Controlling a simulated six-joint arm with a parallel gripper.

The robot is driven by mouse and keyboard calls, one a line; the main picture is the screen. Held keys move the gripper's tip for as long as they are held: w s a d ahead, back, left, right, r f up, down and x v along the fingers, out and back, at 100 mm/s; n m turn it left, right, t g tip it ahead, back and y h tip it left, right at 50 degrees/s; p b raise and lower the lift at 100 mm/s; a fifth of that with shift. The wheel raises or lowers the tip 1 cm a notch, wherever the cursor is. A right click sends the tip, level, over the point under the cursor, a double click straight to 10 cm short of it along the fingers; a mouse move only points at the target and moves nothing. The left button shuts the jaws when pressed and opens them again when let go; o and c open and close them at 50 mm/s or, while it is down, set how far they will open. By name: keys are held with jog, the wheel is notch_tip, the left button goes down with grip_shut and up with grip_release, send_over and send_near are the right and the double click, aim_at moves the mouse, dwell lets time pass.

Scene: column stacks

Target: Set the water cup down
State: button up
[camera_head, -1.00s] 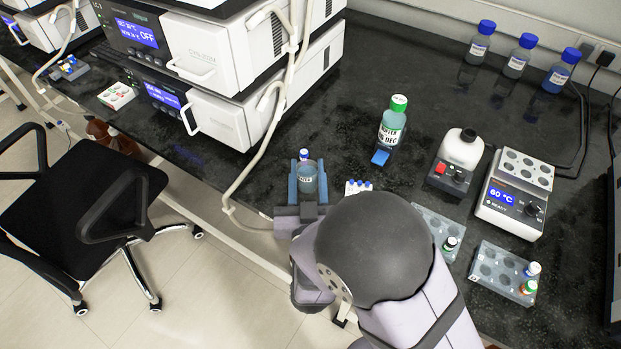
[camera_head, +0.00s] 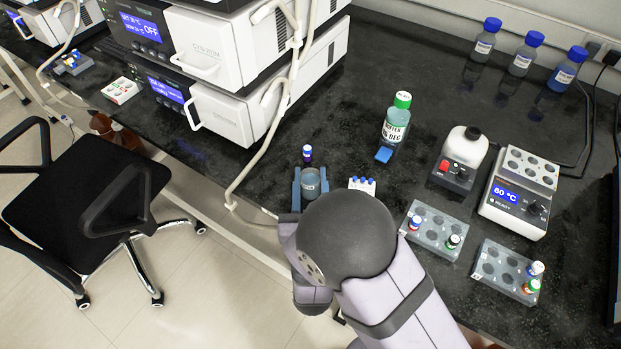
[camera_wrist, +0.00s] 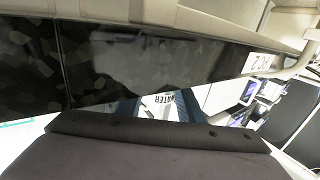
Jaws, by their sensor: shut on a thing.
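The water cup (camera_head: 311,184) is a grey-blue beaker with a white label, near the front edge of the black bench. My gripper (camera_head: 310,181) is shut on it, with a blue finger on each side. The cup looks upright. In the wrist view the cup's WATER label (camera_wrist: 165,103) shows between the two blue fingers, and the rest is hidden by my gripper's body. Whether the cup's base touches the bench cannot be told.
A dark vial with a purple-blue cap (camera_head: 307,154) stands just behind the cup. A small white rack of blue-capped tubes (camera_head: 362,186) is to its right. A green-capped buffer bottle (camera_head: 396,118) stands farther back. White stacked instruments (camera_head: 225,110) are at left. Bare bench lies between.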

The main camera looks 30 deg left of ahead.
aim_at(308, 189)
jog(key=shift+f, duration=0.2)
jog(key=o, duration=1.2)
jog(key=shift+c, duration=0.2)
jog(key=v, duration=0.2)
jog(key=b+v, duration=0.1)
jog(key=v, duration=0.2)
jog(key=shift+s+r, duration=0.25)
jog(key=shift+s, duration=0.15)
jog(key=shift+o, duration=0.5)
jog(key=shift+v, duration=0.85)
